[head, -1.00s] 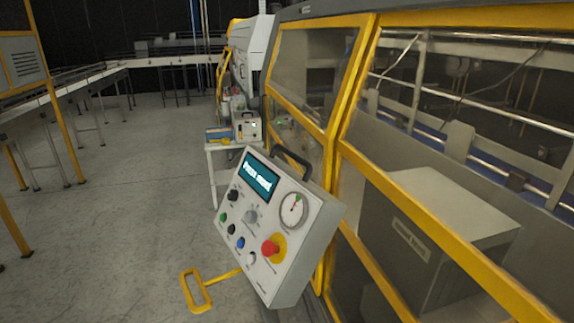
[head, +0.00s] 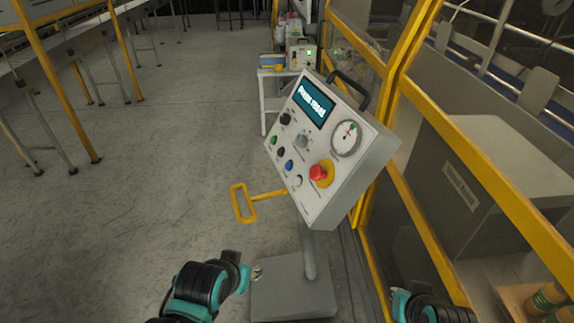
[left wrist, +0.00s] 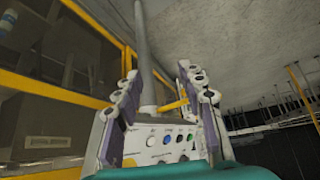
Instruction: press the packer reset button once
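The packer control panel (head: 330,200) is a tilted grey box on a post. Its screen (head: 314,103) seems to read "PRESS RESET". Along its left edge run a green button (head: 273,140), a black button (head: 281,152), a blue button (head: 289,165) and a white button (head: 297,181). A red mushroom button (head: 319,173) sits on a yellow base. The small labels are unreadable, so I cannot tell which is reset. My left gripper (head: 244,267) is below and left of the panel, touching nothing. The left wrist view shows its fingers (left wrist: 160,88) apart and empty, with the panel beyond. My right gripper is hidden.
A yellow handle (head: 243,203) juts left of the panel post, above the base plate (head: 290,290). The yellow-framed guard (head: 480,160) stands close on the right. A small white table (head: 266,90) is behind. The floor (head: 150,190) on the left is clear.

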